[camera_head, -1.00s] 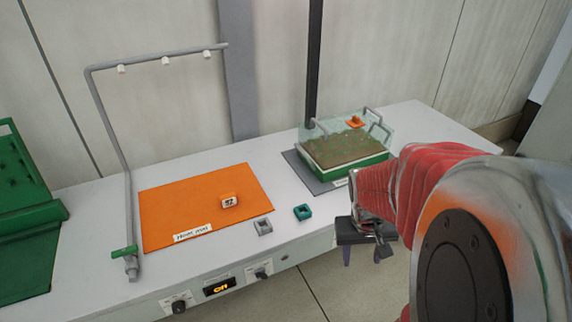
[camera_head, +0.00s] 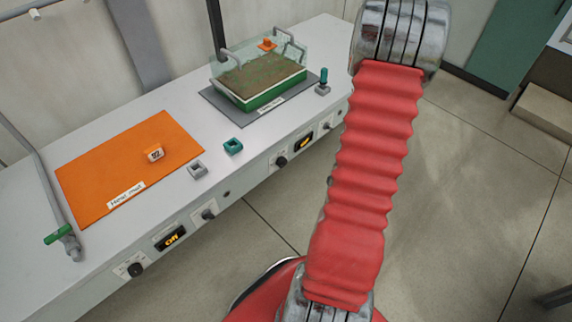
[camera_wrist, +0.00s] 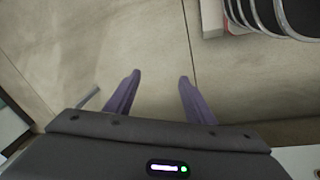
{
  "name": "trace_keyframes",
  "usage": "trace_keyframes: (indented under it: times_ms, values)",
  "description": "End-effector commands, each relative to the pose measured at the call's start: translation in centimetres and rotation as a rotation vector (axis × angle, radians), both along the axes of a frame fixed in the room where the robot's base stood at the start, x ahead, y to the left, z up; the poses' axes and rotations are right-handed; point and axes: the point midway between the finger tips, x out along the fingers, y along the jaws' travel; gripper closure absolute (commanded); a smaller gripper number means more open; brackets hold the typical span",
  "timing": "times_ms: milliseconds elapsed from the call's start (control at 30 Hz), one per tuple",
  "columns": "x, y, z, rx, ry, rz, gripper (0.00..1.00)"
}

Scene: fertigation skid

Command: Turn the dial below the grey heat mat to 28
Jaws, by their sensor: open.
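The grey heat mat (camera_head: 236,118) lies at the far right part of the white bench, under a green tray (camera_head: 258,97) of soil with a clear cover. On the bench front below it are a black dial (camera_head: 281,162), an amber-lit display (camera_head: 304,141) too small to read, and a second dark knob (camera_head: 328,126) at the right, partly beside my arm. My gripper (camera_wrist: 158,76) shows in the wrist view, its two purple fingers apart and empty, over bare floor. The gripper does not show in the head view.
An orange heat mat (camera_head: 130,165) lies at left, with its own knobs (camera_head: 135,270) and a display (camera_head: 170,238) reading Off. A grey square holder (camera_head: 197,170), a teal one (camera_head: 233,146) and a teal-topped peg (camera_head: 323,80) stand on the bench. The floor in front is clear.

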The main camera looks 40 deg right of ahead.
Motion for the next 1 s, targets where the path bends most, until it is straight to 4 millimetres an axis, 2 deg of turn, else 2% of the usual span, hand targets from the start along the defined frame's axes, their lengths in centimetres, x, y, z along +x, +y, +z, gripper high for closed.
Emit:
trace_keyframes:
  times_ms: [33, 300, 467, 600, 800, 1000]
  values:
    - [-0.5, -0.3, -1.5, 0.009, -0.015, 0.005, 0.51]
    - [-1.1, -1.2, -7.9, 0.019, -0.153, 0.082, 0.51]
    - [-0.7, -0.6, -11.1, 0.028, -0.273, 0.134, 0.51]
    - [0.4, 0.4, -13.2, 0.03, -0.411, 0.186, 0.51]
    - [3.0, 2.4, -14.0, 0.018, -0.658, 0.263, 0.51]
    - [5.9, 4.3, -11.8, -0.016, -0.927, 0.339, 0.51]
